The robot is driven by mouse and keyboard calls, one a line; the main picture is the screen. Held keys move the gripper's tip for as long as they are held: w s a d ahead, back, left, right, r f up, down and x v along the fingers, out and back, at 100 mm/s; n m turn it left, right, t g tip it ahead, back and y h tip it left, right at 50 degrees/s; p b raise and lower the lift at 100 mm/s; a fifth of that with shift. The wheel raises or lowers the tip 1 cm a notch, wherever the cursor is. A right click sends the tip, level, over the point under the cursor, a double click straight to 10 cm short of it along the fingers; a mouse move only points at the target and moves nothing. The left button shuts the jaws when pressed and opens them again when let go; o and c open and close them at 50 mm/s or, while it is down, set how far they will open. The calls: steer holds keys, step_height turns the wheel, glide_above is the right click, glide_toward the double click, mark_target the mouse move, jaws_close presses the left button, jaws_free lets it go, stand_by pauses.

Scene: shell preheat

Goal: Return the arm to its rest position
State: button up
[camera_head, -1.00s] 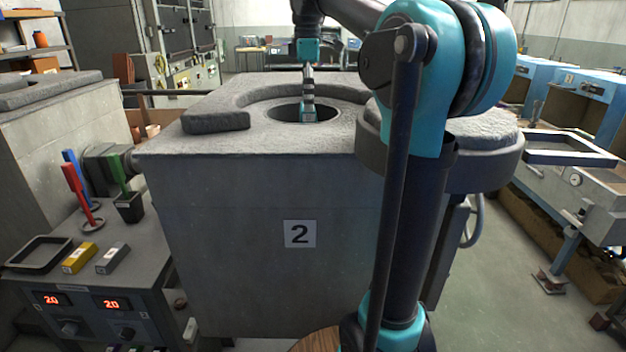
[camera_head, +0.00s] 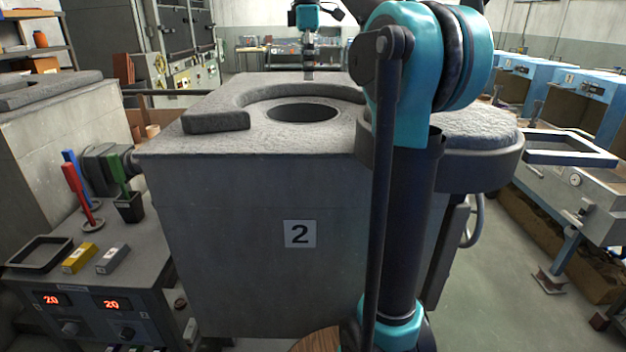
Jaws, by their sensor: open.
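My gripper (camera_head: 308,70) is at the top middle of the head view, small and far off, hanging downward at the far edge of the furnace top. It is open, and I see nothing held in it. My teal and black arm rises on the right of the view and reaches over the furnace toward the back. The grey furnace marked 2 (camera_head: 250,240) stands below it. The round opening (camera_head: 304,112) in its top is uncovered and in front of the gripper. What lies inside the opening is too dark to tell.
A control panel (camera_head: 110,304) at the lower left carries a dark tray (camera_head: 40,252), a yellow block (camera_head: 80,257), a grey block (camera_head: 113,258), and red (camera_head: 77,190) and green (camera_head: 119,174) handled tools. Blue machines (camera_head: 560,90) stand at the right.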

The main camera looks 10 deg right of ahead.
steer(key=shift+r, duration=0.2)
steer(key=shift+f, duration=0.1)
step_height(320, 180, down, 7)
steer(key=shift+r, duration=2.65)
